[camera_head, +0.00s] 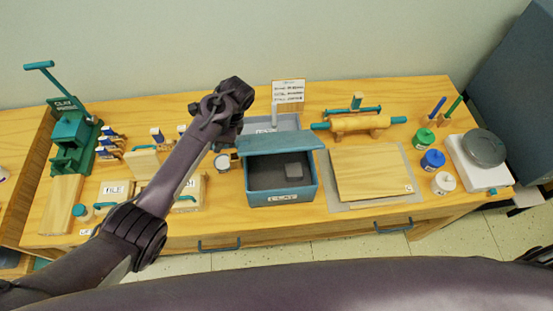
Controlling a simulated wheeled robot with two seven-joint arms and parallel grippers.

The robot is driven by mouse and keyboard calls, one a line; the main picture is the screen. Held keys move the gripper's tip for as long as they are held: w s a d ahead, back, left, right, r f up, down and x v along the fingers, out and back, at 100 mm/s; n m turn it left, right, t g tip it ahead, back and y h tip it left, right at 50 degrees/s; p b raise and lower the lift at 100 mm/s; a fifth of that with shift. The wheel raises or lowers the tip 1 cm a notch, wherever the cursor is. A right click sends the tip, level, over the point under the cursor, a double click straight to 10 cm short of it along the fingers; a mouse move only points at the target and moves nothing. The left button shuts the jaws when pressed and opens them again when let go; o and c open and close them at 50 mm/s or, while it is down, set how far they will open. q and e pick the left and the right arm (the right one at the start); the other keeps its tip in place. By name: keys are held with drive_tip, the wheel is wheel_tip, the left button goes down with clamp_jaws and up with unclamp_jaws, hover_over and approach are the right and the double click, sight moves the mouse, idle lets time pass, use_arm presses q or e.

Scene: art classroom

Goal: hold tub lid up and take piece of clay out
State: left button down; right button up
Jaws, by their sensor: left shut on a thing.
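The clay tub (285,197) is a teal box labelled CLAY near the front middle of the bench. Its teal lid (285,142) is raised at the back, so the dark inside shows. A grey piece of clay (293,172) lies inside, toward the right; nothing touches it. My left gripper (230,138) is at the left end of the lid, shut on it. My own wrist and arm partly hide the fingertips. My right gripper is not seen.
A rolling pin (358,124) and a wooden board (372,173) are right of the tub. Paint jars (432,160) and a scale (480,160) are farther right. A green press (72,135) and wooden boxes are left. A small sign (288,92) stands behind the tub.

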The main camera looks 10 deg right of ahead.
use_arm(q)
drive_tip(key=shift+w+r+b, duration=0.2)
drive_tip(key=shift+w+r, duration=0.35)
drive_tip(key=shift+w, duration=0.3)
drive_tip(key=shift+w+r+b, duration=0.15)
drive_tip(key=shift+w+r, duration=0.4)
drive_tip(key=shift+w, duration=0.25)
drive_tip(key=shift+w+r+b, duration=0.2)
drive_tip(key=shift+w+r, duration=0.35)
drive_tip(key=shift+w, duration=0.3)
